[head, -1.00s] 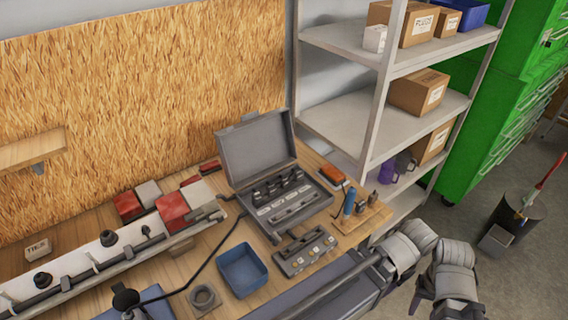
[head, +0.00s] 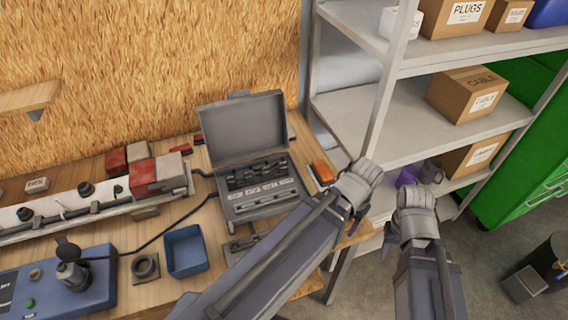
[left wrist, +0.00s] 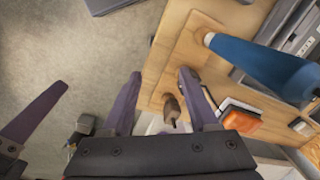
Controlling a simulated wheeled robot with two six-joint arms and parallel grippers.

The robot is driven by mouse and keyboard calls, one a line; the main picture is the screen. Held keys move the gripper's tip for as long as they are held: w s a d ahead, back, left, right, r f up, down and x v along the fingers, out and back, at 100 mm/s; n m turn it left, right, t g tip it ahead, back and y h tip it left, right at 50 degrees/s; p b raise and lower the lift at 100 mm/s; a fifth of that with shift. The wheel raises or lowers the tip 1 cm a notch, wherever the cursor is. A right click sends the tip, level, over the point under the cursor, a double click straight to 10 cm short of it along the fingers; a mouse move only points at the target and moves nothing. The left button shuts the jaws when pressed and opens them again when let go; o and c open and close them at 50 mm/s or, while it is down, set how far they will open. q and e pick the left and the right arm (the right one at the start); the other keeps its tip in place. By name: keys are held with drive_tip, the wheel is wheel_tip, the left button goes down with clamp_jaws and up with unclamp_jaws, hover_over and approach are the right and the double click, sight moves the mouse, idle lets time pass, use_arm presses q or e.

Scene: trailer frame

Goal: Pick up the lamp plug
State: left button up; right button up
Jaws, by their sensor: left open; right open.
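A dark plug-like connector (head: 70,272) with a black cable is on a blue box (head: 30,290) at the lower left of the head view; I cannot tell surely whether it is the lamp plug. My left gripper (head: 357,222) is right of the grey case, mostly hidden by its wrist. In the left wrist view its fingers (left wrist: 160,75) are open and empty above a wooden board, with a small brown upright item (left wrist: 171,110) beyond them. My right gripper (head: 388,247) is apart from everything, open, in front of the shelf, far right of the connector.
The open grey case (head: 245,135), a blue tray (head: 186,250) and a grey ring (head: 145,266) are on the wooden bench. A metal shelf (head: 360,105) with boxes stands right.

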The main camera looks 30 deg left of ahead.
sight(282, 162)
use_arm(q)
drive_tip(key=w+a+n+h, duration=0.1)
drive_tip(key=w+a+n, duration=0.2)
drive_tip(key=a+n, duration=0.2)
drive_tip(key=w+a+r+n, duration=0.1)
drive_tip(key=w+a+n, duration=0.2)
drive_tip(key=a+n, duration=0.2)
drive_tip(key=w+a+n+t+h, duration=0.1)
drive_tip(key=w+a+n, duration=0.3)
drive_tip(key=n, duration=0.3)
drive_tip(key=shift+w+a+r+h+p, duration=0.1)
drive_tip(key=shift+a+r+h+p, duration=0.2)
drive_tip(key=shift+a, duration=0.4)
drive_tip(key=w+a+r+n+t+h, duration=0.1)
drive_tip(key=a+n, duration=0.6)
drive_tip(key=w+a+r+n+t, duration=0.1)
drive_tip(key=w+a+n, duration=0.1)
drive_tip(key=a+n, duration=0.45)
drive_tip(key=b+x, duration=0.4)
drive_tip(key=x, duration=0.1)
drive_tip(key=b+x, duration=0.3)
drive_tip(key=shift+s+a+f, duration=0.25)
drive_tip(key=shift+s, duration=0.1)
drive_tip(key=shift+r, duration=0.1)
drive_tip(key=shift+c, duration=0.2)
clamp_jaws()
